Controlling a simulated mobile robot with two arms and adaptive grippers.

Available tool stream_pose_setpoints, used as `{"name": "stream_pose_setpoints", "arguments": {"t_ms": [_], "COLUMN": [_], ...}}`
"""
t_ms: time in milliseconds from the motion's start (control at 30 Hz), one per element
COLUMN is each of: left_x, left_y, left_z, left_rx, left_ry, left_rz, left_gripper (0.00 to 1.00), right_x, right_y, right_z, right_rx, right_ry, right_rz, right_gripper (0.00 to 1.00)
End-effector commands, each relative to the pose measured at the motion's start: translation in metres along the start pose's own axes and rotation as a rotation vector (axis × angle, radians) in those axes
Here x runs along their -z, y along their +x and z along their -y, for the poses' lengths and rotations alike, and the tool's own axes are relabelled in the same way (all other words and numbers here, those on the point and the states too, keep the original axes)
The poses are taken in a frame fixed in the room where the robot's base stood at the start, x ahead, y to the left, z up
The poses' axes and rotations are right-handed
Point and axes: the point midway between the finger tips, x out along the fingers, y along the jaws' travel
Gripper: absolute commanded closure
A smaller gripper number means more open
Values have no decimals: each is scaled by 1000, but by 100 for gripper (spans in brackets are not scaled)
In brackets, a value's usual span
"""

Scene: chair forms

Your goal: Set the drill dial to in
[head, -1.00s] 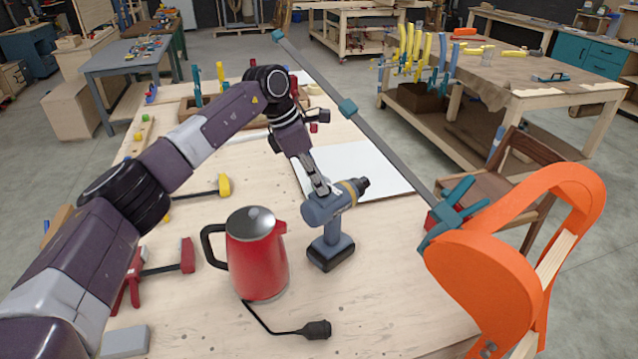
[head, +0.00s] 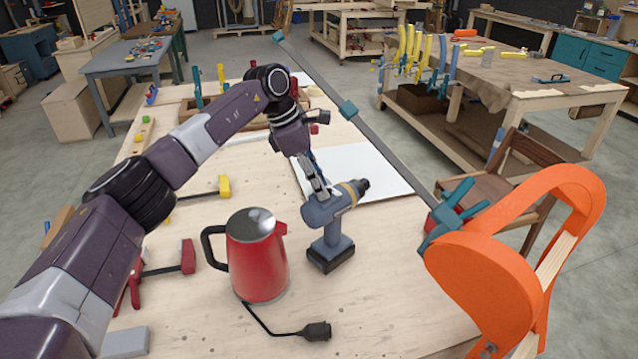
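The blue-grey drill (head: 328,232) stands upright on its battery base on the wooden workbench, its black chuck pointing right. A yellow ring (head: 352,191) sits behind the chuck; I cannot make out a dial marking. My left gripper (head: 322,192) reaches down from above, with its fingertips at the top of the drill body. The fingers look close together, but I cannot tell whether they are open, shut or touching the drill. They hide part of the drill's top. My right gripper is not in view.
A red kettle (head: 257,262) with a black handle and a cord stands just left of the drill. A white sheet (head: 360,170) lies behind it. A long bar clamp (head: 390,152) runs along the bench's right side, near an orange chair form (head: 490,280).

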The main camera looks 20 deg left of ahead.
Motion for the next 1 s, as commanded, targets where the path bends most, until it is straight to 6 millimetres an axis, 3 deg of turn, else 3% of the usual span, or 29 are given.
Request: {"name": "stream_pose_setpoints", "arguments": {"t_ms": [267,367,700,1000], "left_x": [0,0,0,0], "left_y": [-5,-18,-89,-119], "left_z": [0,-1,-1,0], "left_rx": [-1,-2,-4,0], "left_ry": [-1,-1,-1,0], "left_rz": [0,0,1,0], "left_gripper": [74,74,74,74], "right_x": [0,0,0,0], "right_y": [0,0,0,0], "right_z": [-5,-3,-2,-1], "right_rx": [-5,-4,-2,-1], "right_ry": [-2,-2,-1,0], "right_rz": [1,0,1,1], "right_gripper": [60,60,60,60]}}
